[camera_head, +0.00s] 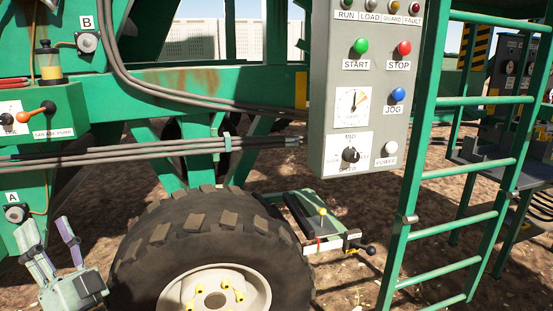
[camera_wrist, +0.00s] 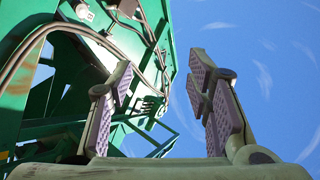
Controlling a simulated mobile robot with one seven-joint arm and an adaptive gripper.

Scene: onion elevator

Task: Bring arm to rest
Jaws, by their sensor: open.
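My gripper (camera_head: 49,246) shows at the lower left of the head view, fingers pointing up and spread apart. It is open and nothing is between the fingers. In the wrist view my gripper (camera_wrist: 160,80) also stands open, with sky and part of the green machine behind the gap. In the head view the gripper is in front of the green frame, below the fitting marked A (camera_head: 15,213) and left of the large tire (camera_head: 205,235). I cannot tell whether it touches the frame. Most of my arm is out of view.
A grey control panel (camera_head: 365,110) with START, STOP and JOG buttons hangs at centre right. A green ladder (camera_head: 460,170) stands right of it. An orange-handled lever (camera_head: 35,113) is at the left. A hitch-like part (camera_head: 325,235) lies right of the tire. Bare soil shows beyond.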

